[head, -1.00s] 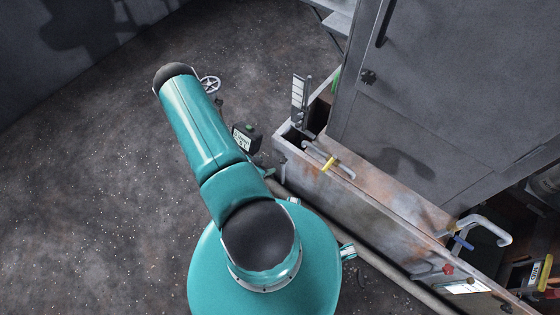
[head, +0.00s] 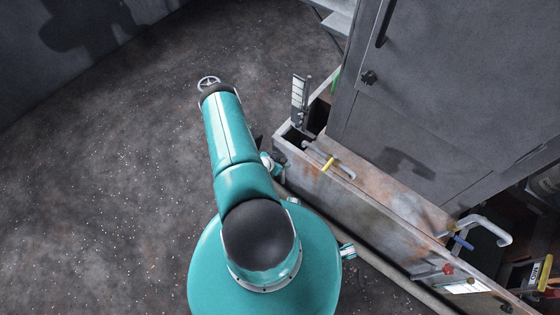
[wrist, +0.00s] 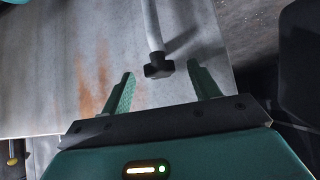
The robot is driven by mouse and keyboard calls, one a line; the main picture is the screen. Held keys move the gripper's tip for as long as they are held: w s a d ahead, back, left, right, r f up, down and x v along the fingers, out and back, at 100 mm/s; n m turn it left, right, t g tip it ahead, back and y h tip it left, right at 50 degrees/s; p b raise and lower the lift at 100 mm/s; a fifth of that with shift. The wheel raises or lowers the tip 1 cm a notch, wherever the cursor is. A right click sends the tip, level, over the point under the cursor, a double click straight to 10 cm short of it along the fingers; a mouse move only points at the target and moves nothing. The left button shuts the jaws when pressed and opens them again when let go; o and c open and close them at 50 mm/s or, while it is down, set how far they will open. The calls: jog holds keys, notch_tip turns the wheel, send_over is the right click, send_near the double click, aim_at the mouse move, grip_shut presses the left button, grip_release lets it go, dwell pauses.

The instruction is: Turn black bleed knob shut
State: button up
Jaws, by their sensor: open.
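In the wrist view a black knob (wrist: 158,66) sits at the end of a grey pipe that comes down from the top of the picture. My gripper (wrist: 161,73) is open, with one green finger on each side of the knob. The knob shows between the fingertips, with gaps on both sides and no visible contact. How far the knob is from the fingers in depth I cannot tell. In the head view my arm hides this knob, and my fingers cannot be made out there.
A rust-stained grey panel (wrist: 60,75) lies behind the knob. To the right stand a long trough (head: 360,205), a pipe with a yellow band (head: 329,163) and a grey cabinet (head: 450,90). The floor at left is clear.

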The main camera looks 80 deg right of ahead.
jog(key=c, duration=1)
jog(key=shift+o, duration=0.2)
jog(key=shift+w, duration=0.1)
jog(key=m, duration=0.1)
jog(key=m+g+y, duration=0.1)
jog(key=m+g, duration=0.1)
jog(key=shift+w+d+m+y, duration=0.2)
jog(key=shift+d+m+y, duration=0.05)
jog(key=shift+m+y, duration=0.05)
jog(key=shift+w+d+m+g+y, duration=0.15)
jog(key=shift+m+g+y, duration=0.4)
jog(key=shift+m, duration=0.45)
jog(key=shift+d+m+g+y, duration=0.15)
jog(key=shift+m+g+y, duration=0.2)
jog(key=shift+m+y, duration=0.55)
